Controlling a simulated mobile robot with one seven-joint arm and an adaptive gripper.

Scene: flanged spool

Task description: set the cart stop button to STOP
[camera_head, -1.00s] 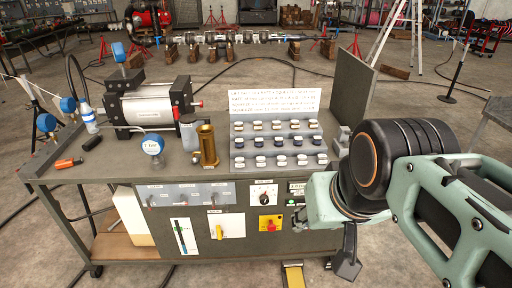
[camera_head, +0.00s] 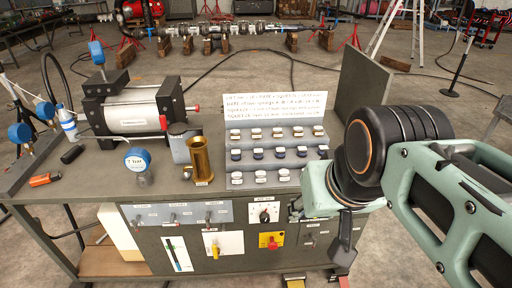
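The cart stop button is a red knob (camera_head: 271,242) on a yellow plate, low on the front panel of the grey cart (camera_head: 235,264). Its exact setting is too small to read. My gripper (camera_head: 343,256) hangs from the pale green arm, to the right of the button and apart from it. Only a dark finger shape shows, so its opening is unclear. My arm hides the right end of the panel.
On the cart top stand a cylinder unit (camera_head: 130,118), a brass spool-like piece (camera_head: 200,160), a gauge (camera_head: 137,162) and a stepped rack (camera_head: 262,160). A yellow handle (camera_head: 214,249) and a dial (camera_head: 264,214) are near the button. An upright dark board (camera_head: 362,92) stands at the right.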

